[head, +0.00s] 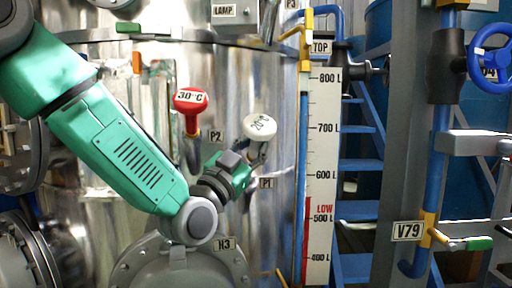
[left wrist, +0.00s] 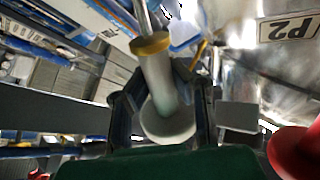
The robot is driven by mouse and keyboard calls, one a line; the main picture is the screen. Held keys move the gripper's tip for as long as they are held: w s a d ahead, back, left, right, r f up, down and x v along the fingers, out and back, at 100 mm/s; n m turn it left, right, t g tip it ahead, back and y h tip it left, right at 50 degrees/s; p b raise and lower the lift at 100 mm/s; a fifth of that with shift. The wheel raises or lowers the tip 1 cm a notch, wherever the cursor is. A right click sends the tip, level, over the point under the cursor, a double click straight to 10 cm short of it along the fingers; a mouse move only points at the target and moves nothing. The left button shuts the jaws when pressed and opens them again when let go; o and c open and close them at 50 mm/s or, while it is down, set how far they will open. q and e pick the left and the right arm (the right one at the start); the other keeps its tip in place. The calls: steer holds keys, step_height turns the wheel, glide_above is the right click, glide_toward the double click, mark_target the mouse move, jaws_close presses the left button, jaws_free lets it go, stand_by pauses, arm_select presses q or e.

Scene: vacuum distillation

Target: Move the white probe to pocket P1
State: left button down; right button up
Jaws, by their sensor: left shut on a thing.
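The white probe (head: 260,127) has a round white head with a black temperature marking. My left gripper (head: 256,154) is shut on it just below the head, in front of the steel vessel. In the left wrist view the white probe (left wrist: 160,85) is between the two fingers, with a yellow collar and a metal stem running away from the gripper. The P1 label (head: 266,183) is on the vessel just below the gripper. The P1 pocket opening is hidden or too small to make out, so I cannot tell whether the stem is in it.
A red probe (head: 190,98) marked 30°C stands left of the gripper, near the P2 label (head: 215,136); it also shows close by in the left wrist view (left wrist: 297,150). A level scale (head: 319,180) stands at right. A flange (head: 180,268) marked N3 is below.

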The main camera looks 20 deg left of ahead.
arm_select(q)
steer(key=shift+w+a+f+b, duration=0.5)
steer(key=shift+w+f+b, duration=0.25)
steer(key=shift+f+b, duration=0.4)
steer(key=shift+w+a+f+b, duration=0.45)
steer(key=shift+w+f+b, duration=0.3)
steer(key=shift+f+b, duration=0.4)
steer(key=shift+w+a+f+b, duration=0.5)
steer(key=shift+w+f+b, duration=0.35)
steer(key=shift+f, duration=0.5)
arm_select(e)
step_height(320, 180, down, 6)
steer(key=shift+f, duration=0.25)
arm_select(q)
steer(key=c, duration=1.4)
jaws_free()
steer(key=shift+s, duration=0.15)
arm_select(e)
steer(key=shift+s, duration=0.1)
